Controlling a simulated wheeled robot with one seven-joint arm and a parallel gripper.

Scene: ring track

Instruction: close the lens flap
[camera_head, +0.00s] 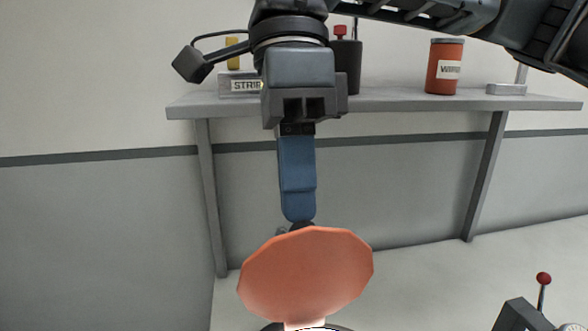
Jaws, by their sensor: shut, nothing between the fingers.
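The lens flap (305,275) is an orange, many-sided disc at the bottom centre of the head view. Its broad face is turned toward the camera, and it looks raised. A pale, bright strip and part of a dark round rim show under its lower edge, cut off by the frame. My gripper (298,212) points down from above with its blue fingers shut and empty. The fingertips are just above the flap's top edge in the picture and seem to be behind it. I cannot tell whether they touch it.
A grey shelf (400,101) on legs stands along the back wall. It holds an orange can (445,67), a dark container (349,66) and a labelled box (236,84). A red-knobbed lever (543,280) is at the lower right.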

